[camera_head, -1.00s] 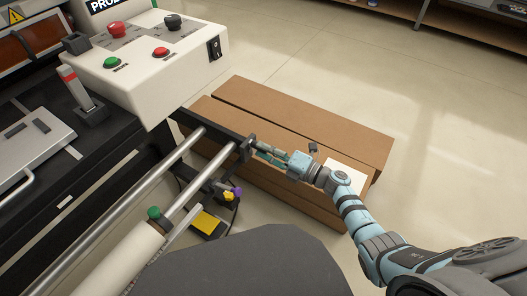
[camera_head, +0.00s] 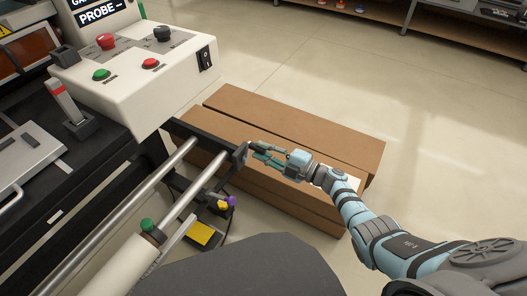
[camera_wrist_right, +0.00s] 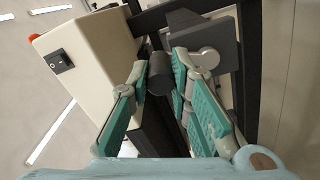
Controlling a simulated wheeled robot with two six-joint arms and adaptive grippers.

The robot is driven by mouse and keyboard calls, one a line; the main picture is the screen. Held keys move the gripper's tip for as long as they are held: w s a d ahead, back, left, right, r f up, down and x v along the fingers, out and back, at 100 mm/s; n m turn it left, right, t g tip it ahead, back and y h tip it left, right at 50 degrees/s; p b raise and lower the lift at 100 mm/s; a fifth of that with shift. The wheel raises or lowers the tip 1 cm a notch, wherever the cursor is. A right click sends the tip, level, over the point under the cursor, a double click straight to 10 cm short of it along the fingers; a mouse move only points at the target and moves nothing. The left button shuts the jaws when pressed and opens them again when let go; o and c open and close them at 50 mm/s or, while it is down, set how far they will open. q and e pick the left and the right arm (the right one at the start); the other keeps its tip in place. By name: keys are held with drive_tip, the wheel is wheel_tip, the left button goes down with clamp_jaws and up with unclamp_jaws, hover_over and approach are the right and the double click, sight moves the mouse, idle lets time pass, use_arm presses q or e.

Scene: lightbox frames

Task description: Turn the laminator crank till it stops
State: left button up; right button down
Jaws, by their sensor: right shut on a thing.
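The laminator (camera_head: 120,75) stands at the left in the head view. Its dark crank (camera_head: 242,153) is at the right end of the frame bar, small and partly hidden by my fingers. My right gripper (camera_head: 262,154) reaches it from the right, with teal-padded fingers. In the right wrist view, the black cylindrical crank handle (camera_wrist_right: 160,74) sits between the two fingers of my right gripper (camera_wrist_right: 163,85), which is shut on it. The dark grey crank arm (camera_wrist_right: 212,45) shows just beyond, with a round metal pivot. My left gripper is out of view.
The control panel (camera_head: 140,75) with red, green and black knobs overhangs behind the crank. Long brown cartons (camera_head: 300,130) lie on the floor behind and below my right gripper. Metal rollers (camera_head: 150,190) run to the left.

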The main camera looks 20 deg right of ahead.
idle(0.3)
drive_tip(key=c, duration=1.5)
unclamp_jaws()
drive_tip(key=shift+o, duration=0.2)
drive_tip(key=v, duration=1.2)
drive_tip(key=shift+f, duration=0.1)
